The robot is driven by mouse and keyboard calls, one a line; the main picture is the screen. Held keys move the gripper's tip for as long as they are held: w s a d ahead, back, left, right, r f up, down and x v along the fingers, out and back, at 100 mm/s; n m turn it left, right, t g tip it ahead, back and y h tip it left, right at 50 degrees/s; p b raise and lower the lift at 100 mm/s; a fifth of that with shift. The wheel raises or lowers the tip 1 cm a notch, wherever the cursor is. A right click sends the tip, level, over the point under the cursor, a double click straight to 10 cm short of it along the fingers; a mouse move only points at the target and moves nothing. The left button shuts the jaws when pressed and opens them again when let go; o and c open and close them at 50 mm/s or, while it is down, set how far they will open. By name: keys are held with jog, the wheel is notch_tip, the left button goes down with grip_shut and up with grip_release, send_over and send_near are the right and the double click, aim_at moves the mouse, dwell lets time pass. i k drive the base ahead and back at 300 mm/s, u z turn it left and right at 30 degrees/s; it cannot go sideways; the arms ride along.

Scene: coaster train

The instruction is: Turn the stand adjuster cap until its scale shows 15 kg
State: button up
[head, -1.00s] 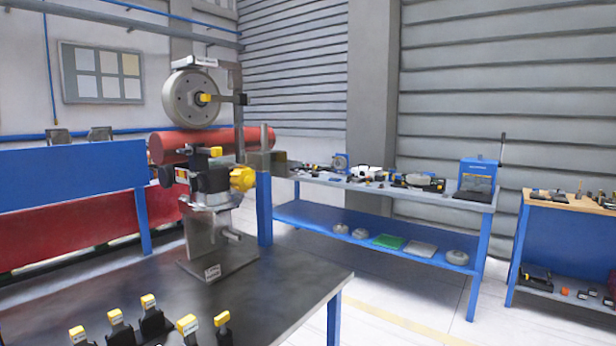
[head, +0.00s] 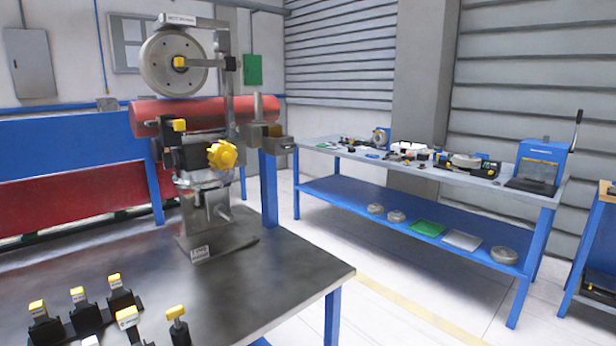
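A metal stand (head: 196,222) with a small white label on its foot stands upright on the dark table (head: 270,285), left of the picture's middle. A yellow lobed knob (head: 222,155) sits on the right of its black head; it looks like the adjuster cap, though I cannot be sure. A smaller yellow-ended part (head: 179,125) shows above the head. No kg scale or reading is legible at this size. My gripper is not in view, and nothing visible touches the stand or the knob.
Several black pieces with yellow tops (head: 78,296) are at the table's front left. A grey-topped blue workbench (head: 350,205) holds tools at right. Open floor (head: 430,300) lies right of the table.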

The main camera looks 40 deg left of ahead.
aim_at(222, 156)
jog(key=u, duration=0.35)
jog(key=i, duration=0.8)
jog(key=u, duration=0.85)
jog(key=i, duration=0.4)
jog(key=u, duration=0.25)
jog(key=k, duration=0.95)
jog(key=u, duration=0.2)
jog(key=i, duration=0.95)
jog(key=z, duration=0.1)
